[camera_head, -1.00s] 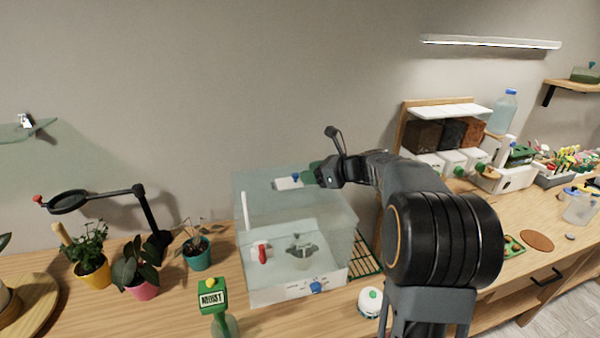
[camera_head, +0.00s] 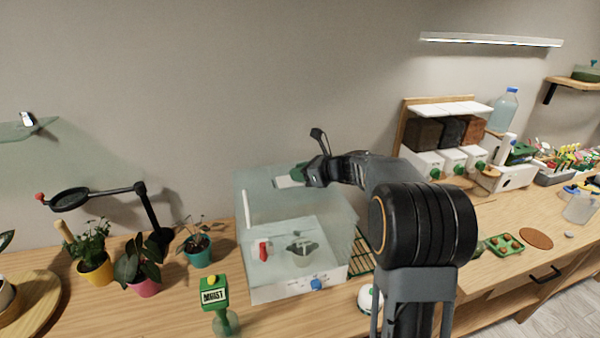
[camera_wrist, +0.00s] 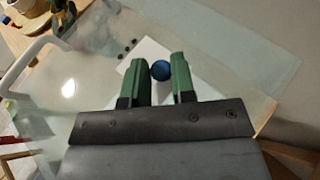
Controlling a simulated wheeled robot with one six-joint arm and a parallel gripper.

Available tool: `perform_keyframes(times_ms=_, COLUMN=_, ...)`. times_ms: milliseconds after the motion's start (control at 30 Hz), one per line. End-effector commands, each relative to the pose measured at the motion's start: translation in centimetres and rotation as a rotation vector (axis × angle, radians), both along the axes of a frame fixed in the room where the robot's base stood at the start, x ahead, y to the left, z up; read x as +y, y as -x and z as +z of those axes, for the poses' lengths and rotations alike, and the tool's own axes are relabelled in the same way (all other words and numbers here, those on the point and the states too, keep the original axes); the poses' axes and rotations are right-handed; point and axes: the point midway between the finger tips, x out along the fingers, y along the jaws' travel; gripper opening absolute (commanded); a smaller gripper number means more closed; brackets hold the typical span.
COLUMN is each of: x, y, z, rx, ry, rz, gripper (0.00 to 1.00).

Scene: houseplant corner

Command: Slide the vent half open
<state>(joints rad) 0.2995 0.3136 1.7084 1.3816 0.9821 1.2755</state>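The clear propagator box (camera_head: 335,205) stands on the bench against the wall. Its vent, a small white plate (camera_head: 284,183), lies on the lid near the back; it also shows in the wrist view (camera_wrist: 150,52). The vent's blue knob (camera_wrist: 160,71) is between my green fingertips in the wrist view. My gripper (camera_head: 297,173) is over the vent from the right and hides the knob in the head view. The fingers look open with the knob in the gap (camera_wrist: 160,68); I cannot tell whether they touch it. A few dark holes (camera_wrist: 126,50) show beside the plate.
Inside the box are a red-handled item (camera_head: 264,249) and a small pot (camera_head: 301,255). Potted plants (camera_head: 95,262) and a green moisture meter (camera_head: 213,294) stand to the left.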

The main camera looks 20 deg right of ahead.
Motion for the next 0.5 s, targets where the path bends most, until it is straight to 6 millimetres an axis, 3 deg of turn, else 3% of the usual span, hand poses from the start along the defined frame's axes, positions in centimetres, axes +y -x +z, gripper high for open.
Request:
perform_keyframes(times_ms=233, x=-0.01, y=0.02, z=0.01, rx=0.000, ry=0.000, rz=0.000, gripper=0.00)
perform_keyframes(times_ms=500, x=-0.11, y=0.01, z=0.03, rx=0.001, ry=-0.001, rz=0.000, gripper=0.00)
